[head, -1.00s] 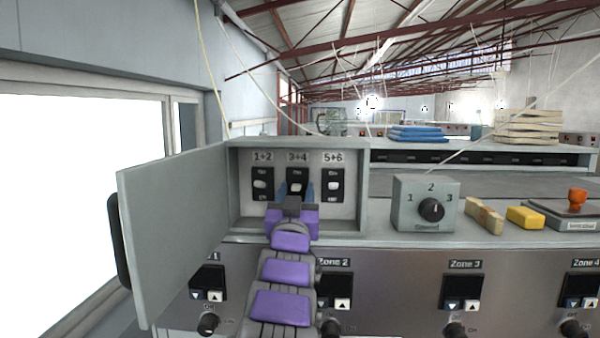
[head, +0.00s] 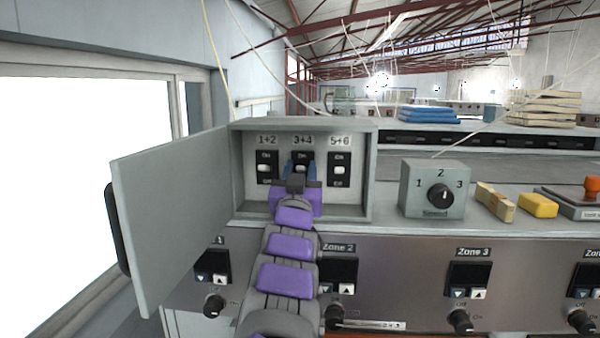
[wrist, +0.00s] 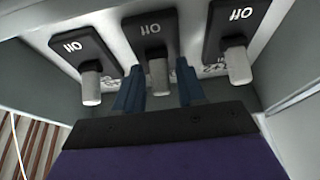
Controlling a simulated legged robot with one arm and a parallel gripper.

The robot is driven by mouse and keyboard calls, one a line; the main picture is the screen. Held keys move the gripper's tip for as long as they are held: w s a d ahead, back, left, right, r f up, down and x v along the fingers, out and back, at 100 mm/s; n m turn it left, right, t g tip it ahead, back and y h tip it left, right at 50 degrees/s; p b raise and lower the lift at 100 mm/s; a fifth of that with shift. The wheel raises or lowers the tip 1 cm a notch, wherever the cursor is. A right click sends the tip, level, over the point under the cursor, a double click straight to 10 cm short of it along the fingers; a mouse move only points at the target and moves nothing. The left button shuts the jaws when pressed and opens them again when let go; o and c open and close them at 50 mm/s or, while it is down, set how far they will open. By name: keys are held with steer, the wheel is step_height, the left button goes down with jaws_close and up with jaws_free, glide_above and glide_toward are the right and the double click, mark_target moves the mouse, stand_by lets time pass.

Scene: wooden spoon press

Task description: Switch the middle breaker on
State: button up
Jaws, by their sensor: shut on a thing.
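The open breaker box (head: 368,180) shows three black breakers, labelled 1+2, 3+4 and 5+6. The middle breaker (head: 302,156) is under 3+4, with its lower part behind my gripper (head: 300,172). In the wrist view, the middle breaker's pale lever (wrist: 157,75) stands between the two blue fingers of my gripper (wrist: 158,88). The gripper is shut on this lever. The left breaker (head: 266,168) and right breaker (head: 340,169) are untouched by the fingers. The wrist view shows the "Off" labels upside down. I cannot tell the middle lever's exact position.
The box's grey door (head: 175,220) stands open to the left. A grey dial box (head: 435,190) and a yellow block (head: 538,205) stand on the ledge to the right. The zone panel (head: 400,270) with knobs and buttons lies below.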

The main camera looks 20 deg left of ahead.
steer(key=shift+r+p, duration=0.35)
steer(key=shift+p, duration=0.7)
steer(key=shift+c, duration=0.4)
steer(key=p, duration=0.1)
steer(key=g+p, duration=0.1)
steer(key=p, duration=0.1)
steer(key=shift+r+g, duration=0.25)
steer(key=shift+g, duration=0.05)
jaws_close()
steer(key=shift+s+g+p, duration=0.1)
steer(key=shift+g+p, duration=0.2)
steer(key=shift+p, duration=0.8)
steer(key=shift+f, duration=0.3)
